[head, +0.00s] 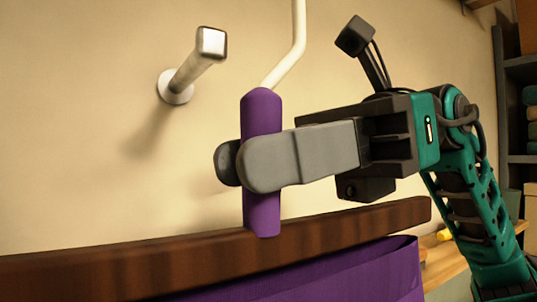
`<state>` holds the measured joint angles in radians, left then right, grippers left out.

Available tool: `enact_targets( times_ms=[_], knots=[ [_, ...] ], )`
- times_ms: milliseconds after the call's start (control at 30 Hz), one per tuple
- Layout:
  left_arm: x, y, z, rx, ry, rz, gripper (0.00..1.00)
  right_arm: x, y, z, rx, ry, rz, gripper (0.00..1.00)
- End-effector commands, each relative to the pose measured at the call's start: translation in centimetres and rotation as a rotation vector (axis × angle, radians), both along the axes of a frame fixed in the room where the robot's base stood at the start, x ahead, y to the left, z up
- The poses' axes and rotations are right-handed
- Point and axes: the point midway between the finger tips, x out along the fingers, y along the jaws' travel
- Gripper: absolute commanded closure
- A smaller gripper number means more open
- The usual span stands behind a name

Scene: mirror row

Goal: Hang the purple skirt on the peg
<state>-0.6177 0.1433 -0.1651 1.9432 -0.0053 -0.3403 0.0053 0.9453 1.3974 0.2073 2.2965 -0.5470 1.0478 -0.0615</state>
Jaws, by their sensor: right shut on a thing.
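The purple skirt (375,272) hangs below a dark brown wooden bar (200,254), apparently its hanger; only its upper part shows at the bottom. An upright purple grip (262,215) stands at the bar, and a white bent hook wire (284,68) rises from its top and leaves the frame. My right gripper (243,166) is shut around this grip from the right. The peg (199,62), pale with a square end and a round base plate, sticks out of the wall at upper left. It appears left of the wire, apart from it. My left gripper is not in view.
The beige wall (80,90) is bare around the peg. At the right edge is a dark shelf (512,75) with rolled coloured cloths. A light wooden surface (452,262) with a small yellow thing shows at lower right, behind my right arm.

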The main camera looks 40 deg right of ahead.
Motion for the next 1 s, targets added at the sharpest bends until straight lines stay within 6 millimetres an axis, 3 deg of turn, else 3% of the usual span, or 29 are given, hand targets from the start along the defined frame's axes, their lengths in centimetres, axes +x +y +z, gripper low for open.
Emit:
enact_targets(
  times_ms=[267, 1000],
  knots=[
    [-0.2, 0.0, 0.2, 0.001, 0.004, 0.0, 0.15, 0.8, -0.2, 0.1, 0.003, 0.001, 0.0, 1.0],
    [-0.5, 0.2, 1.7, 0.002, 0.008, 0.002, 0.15, 5.8, -1.4, -0.1, 0.004, 0.002, 0.0, 1.0]
  ],
)
